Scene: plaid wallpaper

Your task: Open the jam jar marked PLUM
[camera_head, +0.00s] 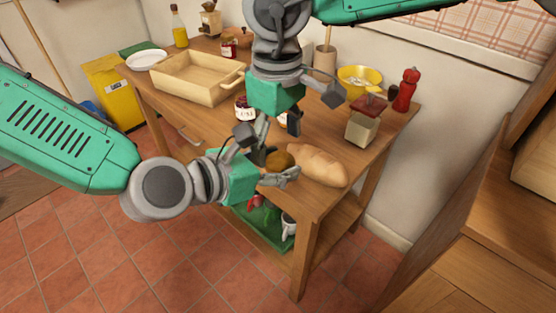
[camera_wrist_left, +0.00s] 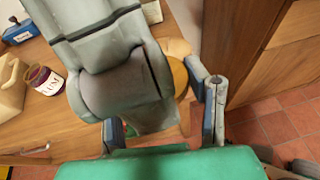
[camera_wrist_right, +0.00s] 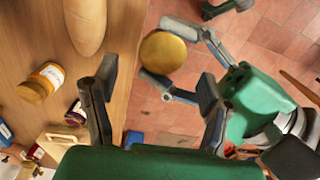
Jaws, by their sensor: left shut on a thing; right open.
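A jar (camera_wrist_left: 43,80) with dark purple contents and a white label ending in "UM" stands on the table in the left wrist view. It also shows in the head view (camera_head: 243,108). My left gripper (camera_head: 276,160) is shut on a round gold-brown thing (camera_wrist_right: 163,52) beside the table's front edge. It looks like a lid from above; what is under it is hidden. My right gripper (camera_head: 313,110) is open and empty above the table, behind the left one. A grey part of an arm covers much of the left wrist view.
A bread loaf (camera_head: 318,164) lies near the front right edge. Another gold-lidded jar (camera_wrist_right: 40,82) is on the table. The table's front middle is partly clear.

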